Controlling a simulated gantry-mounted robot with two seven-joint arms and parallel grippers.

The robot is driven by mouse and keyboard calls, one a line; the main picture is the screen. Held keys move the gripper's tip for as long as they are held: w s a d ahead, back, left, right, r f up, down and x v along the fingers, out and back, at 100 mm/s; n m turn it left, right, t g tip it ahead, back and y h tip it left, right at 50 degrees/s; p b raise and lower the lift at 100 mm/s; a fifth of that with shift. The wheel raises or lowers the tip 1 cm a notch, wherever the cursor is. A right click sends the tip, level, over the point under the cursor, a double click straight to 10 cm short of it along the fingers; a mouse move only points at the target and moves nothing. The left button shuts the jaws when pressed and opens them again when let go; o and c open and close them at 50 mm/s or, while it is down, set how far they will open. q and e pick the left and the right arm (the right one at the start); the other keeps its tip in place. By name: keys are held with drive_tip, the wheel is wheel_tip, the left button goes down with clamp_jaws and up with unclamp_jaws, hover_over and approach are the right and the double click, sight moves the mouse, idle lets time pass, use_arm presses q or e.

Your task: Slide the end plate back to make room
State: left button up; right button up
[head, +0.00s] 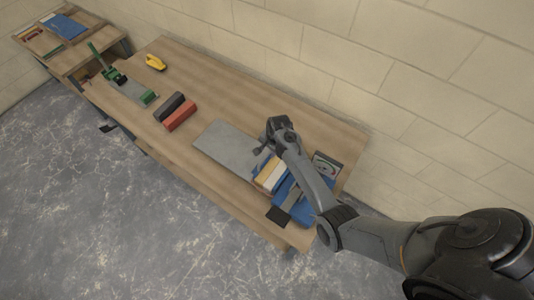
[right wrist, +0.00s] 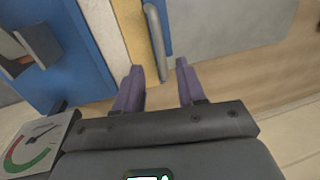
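A blue holder (head: 285,203) on the bench holds an orange-and-cream row of blocks (head: 271,173). In the right wrist view, a cream block (right wrist: 130,30) stands beside a narrow blue plate with a grey rounded bar (right wrist: 156,40) along it; this looks like the end plate. My right gripper (right wrist: 160,72) is open and empty, with two purple fingers. The bar's near end shows between the fingertips; I cannot tell whether they touch it. In the head view my right gripper (head: 264,147) is over the end of the row, its fingers mostly hidden. My left gripper is not in view.
A grey sheet (head: 228,148) lies left of the holder. A dial gauge (head: 326,165) stands to the right, also in the right wrist view (right wrist: 38,143). Red (head: 180,115) and dark (head: 168,106) blocks, a yellow object (head: 155,62) and a green tool (head: 115,76) lie farther left.

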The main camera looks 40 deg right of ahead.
sight(266, 155)
drive_tip(key=shift+w+f, duration=0.25)
drive_tip(key=shift+f, duration=0.9)
drive_tip(key=shift+w+f, duration=0.25)
drive_tip(key=shift+f, duration=0.85)
clamp_jaws()
